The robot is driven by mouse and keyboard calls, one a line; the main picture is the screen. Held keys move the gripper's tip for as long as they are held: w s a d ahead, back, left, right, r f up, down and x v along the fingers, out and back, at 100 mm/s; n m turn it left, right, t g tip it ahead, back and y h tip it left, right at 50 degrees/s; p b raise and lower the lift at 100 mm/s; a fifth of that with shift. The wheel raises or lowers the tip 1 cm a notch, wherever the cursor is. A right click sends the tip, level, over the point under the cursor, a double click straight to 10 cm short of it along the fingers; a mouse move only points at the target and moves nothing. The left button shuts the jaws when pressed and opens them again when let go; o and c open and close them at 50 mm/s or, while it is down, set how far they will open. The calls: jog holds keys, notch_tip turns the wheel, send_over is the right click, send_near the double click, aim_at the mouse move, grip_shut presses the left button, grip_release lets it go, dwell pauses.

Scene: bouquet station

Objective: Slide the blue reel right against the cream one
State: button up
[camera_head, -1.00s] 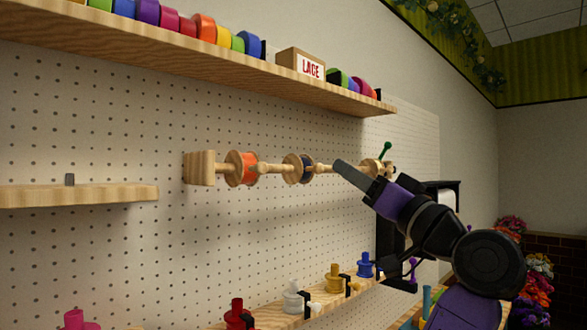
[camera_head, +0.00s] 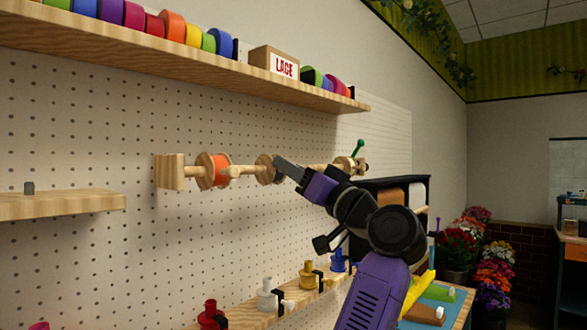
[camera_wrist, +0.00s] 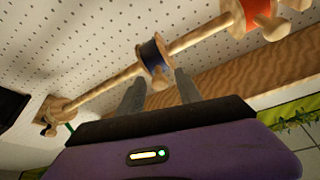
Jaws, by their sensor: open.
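The blue reel (camera_wrist: 151,54) has wooden flanges and sits on a wooden rod fixed along the pegboard wall. In the head view my gripper (camera_head: 279,161) overlaps the reel. The cream reel (camera_head: 344,165) is near the rod's right end, by a green knob, with bare rod between it and the blue reel.
An orange reel (camera_head: 220,170) sits on the rod left of the blue one. A shelf (camera_head: 200,78) with ribbon rolls and a LACE box (camera_head: 274,62) runs above. A lower ledge (camera_head: 298,297) carries several coloured spools. A dark rack (camera_head: 405,190) stands right of the rod.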

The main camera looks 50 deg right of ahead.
grip_shut()
dwell(1.4)
